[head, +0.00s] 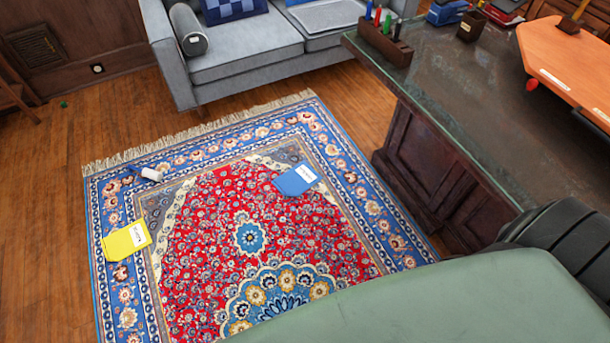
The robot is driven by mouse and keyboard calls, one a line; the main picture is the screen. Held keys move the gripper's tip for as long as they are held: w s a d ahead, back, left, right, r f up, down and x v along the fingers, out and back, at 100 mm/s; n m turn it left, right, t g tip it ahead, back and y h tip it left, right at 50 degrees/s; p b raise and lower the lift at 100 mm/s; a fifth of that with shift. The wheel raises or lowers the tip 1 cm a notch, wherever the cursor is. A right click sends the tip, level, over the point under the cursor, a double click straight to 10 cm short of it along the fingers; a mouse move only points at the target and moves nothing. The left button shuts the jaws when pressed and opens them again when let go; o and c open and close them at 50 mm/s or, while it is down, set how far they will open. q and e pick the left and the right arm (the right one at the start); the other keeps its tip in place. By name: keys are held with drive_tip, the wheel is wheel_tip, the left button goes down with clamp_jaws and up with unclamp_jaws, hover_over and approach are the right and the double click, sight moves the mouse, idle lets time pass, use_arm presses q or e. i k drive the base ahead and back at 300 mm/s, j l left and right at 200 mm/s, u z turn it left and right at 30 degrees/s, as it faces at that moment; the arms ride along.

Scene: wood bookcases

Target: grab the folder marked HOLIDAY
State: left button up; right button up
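Two folders lie flat on the patterned rug. A yellow folder (119,245) is at the rug's left border, with a white label near its right edge. A blue folder (292,183) lies on the red field, right of the picture's left half's middle, with a white label at its upper right. The writing on both labels is too small to read, so I cannot tell which is marked HOLIDAY. Neither of my grippers is in view.
The rug (205,215) has open room between the folders. A small white object (151,174) lies on it. A grey sofa (245,60) stands behind; a dark desk (470,110) is at right. A green surface (450,305) covers the lower right.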

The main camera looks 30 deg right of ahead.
sight(295, 182)
drive_tip(key=i+z, duration=0.2)
drive_tip(key=z, duration=0.25)
drive_tip(key=i+j+z, duration=0.1)
drive_tip(key=z, duration=0.35)
drive_tip(key=i+j, duration=0.05)
drive_tip(key=i, duration=0.05)
